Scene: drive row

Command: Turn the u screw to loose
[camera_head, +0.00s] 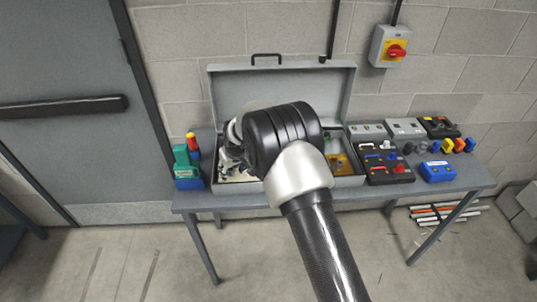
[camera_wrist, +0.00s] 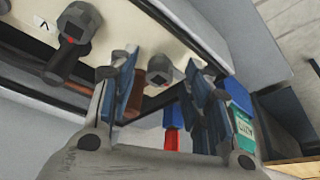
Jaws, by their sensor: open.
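An open grey case (camera_head: 285,85) stands on the table, with a cream panel (camera_head: 226,175) at its left, mostly hidden by my arm. In the wrist view, the panel carries dark grey screw knobs with small red marks: one (camera_wrist: 76,24) at upper left beside a printed letter, one (camera_wrist: 159,69) between my fingers, and part of another at the top. The letter looks like a tilted V or similar; I cannot tell which knob is the u screw. My gripper (camera_wrist: 163,74) is open, its blue-padded fingers on either side of the middle knob. Contact cannot be told.
A green and blue item with a red and yellow top (camera_head: 186,165) stands left of the case. Control boxes (camera_head: 383,163) and a blue box (camera_head: 438,171) stand to the right. A wall switch (camera_head: 391,48) hangs above.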

